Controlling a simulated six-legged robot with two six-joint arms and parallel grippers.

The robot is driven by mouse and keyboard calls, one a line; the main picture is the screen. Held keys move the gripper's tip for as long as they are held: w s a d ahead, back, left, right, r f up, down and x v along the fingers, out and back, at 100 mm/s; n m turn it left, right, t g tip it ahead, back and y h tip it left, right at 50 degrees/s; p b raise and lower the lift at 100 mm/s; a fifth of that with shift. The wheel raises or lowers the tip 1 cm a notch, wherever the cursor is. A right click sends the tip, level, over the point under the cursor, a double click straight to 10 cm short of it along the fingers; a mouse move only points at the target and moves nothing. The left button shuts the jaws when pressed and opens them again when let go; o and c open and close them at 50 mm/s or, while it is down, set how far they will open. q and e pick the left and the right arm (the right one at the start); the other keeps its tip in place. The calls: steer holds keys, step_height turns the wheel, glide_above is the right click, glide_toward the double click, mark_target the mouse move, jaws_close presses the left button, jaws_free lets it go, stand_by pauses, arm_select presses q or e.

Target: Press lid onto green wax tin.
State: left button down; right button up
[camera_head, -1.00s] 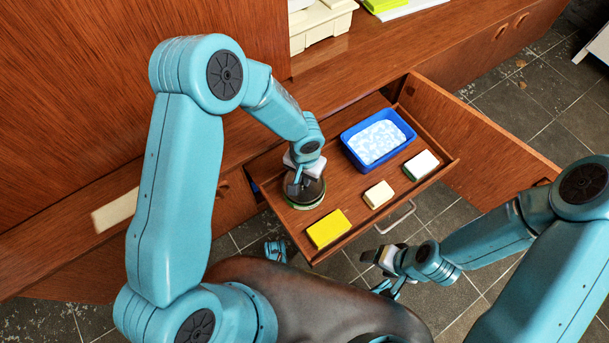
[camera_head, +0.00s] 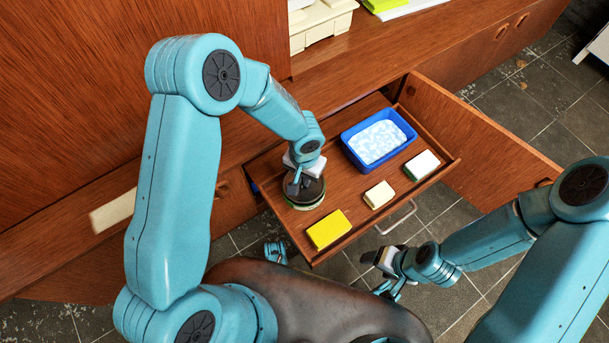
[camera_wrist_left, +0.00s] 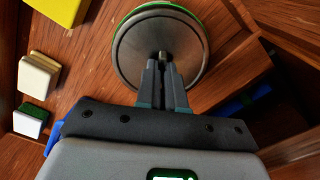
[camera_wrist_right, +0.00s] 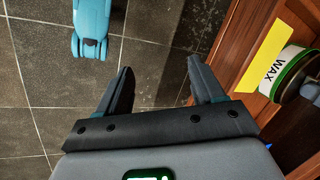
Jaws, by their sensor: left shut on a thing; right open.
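My left gripper (camera_head: 297,187) is shut on the small knob (camera_wrist_left: 163,57) of a round dark metal lid (camera_head: 315,192). The lid lies over the green wax tin (camera_head: 303,207) at the drawer's left end. In the left wrist view the lid (camera_wrist_left: 190,45) hides most of the tin, with a green rim (camera_wrist_left: 128,17) showing past one edge. The right wrist view shows the tin's white WAX label and green band (camera_wrist_right: 285,71). I cannot tell whether the lid is fully seated. My right gripper (camera_head: 375,257) is open and empty outside the drawer, in front of it.
The open wooden drawer (camera_head: 345,195) also holds a yellow block (camera_head: 328,230), a cream block (camera_head: 379,195), a white-and-green sponge (camera_head: 422,165) and a blue tray (camera_head: 365,160). The drawer's metal handle (camera_head: 401,219) faces the right arm. Dark floor tiles (camera_head: 515,115) lie beyond.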

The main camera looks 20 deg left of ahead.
arm_select(q)
steer(key=shift+f+b, duration=0.2)
steer(key=shift+b, duration=0.55)
stand_by(0.9)
stand_by(0.4)
steer(key=c, duration=0.7)
jaws_free()
steer(key=shift+r, duration=0.1)
steer(key=shift+r+p, duration=2.3)
steer(key=shift+r, duration=1.15)
